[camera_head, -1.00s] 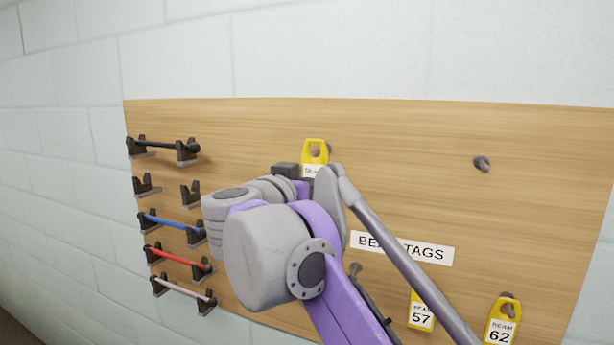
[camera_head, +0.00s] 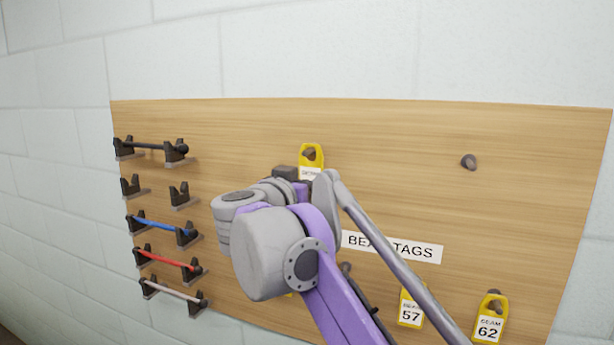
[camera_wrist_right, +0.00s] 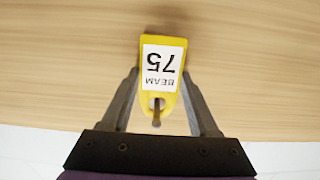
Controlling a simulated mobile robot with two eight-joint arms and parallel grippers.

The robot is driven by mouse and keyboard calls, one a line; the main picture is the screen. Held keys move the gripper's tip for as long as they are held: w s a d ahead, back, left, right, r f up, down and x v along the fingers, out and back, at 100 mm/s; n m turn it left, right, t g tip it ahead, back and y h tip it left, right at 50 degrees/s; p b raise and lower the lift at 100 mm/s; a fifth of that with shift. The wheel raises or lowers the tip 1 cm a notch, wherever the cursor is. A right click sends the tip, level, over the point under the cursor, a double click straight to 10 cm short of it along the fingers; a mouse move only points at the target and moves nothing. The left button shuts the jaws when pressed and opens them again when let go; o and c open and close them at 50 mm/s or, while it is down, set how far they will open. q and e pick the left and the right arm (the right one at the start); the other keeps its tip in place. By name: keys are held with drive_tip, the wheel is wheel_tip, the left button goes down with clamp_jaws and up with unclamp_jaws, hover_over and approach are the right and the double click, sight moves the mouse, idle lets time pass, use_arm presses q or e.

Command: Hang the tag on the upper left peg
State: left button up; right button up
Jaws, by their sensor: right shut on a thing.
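The yellow tag (camera_head: 311,173) is at the upper left peg (camera_head: 309,154), upright, with its hole at the top. In the right wrist view the tag (camera_wrist_right: 163,62) reads BEAM 75 upside down, and the peg (camera_wrist_right: 156,118) shows in its hole; how far it passes through I cannot tell. My right gripper (camera_wrist_right: 162,74) is shut on the tag, one finger at each side edge. In the head view my right arm hides the fingers and the tag's lower part. My left gripper is not in view.
The upper right peg (camera_head: 468,162) is bare. Tags 57 (camera_head: 411,309) and 62 (camera_head: 489,328) hang lower right. A BEAM TAGS label (camera_head: 420,249) is partly behind my arm. Black brackets with rods, such as the red rod (camera_head: 168,258), line the left of the wooden board (camera_head: 390,130).

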idle(0.4)
drive_tip(key=o, duration=1.4)
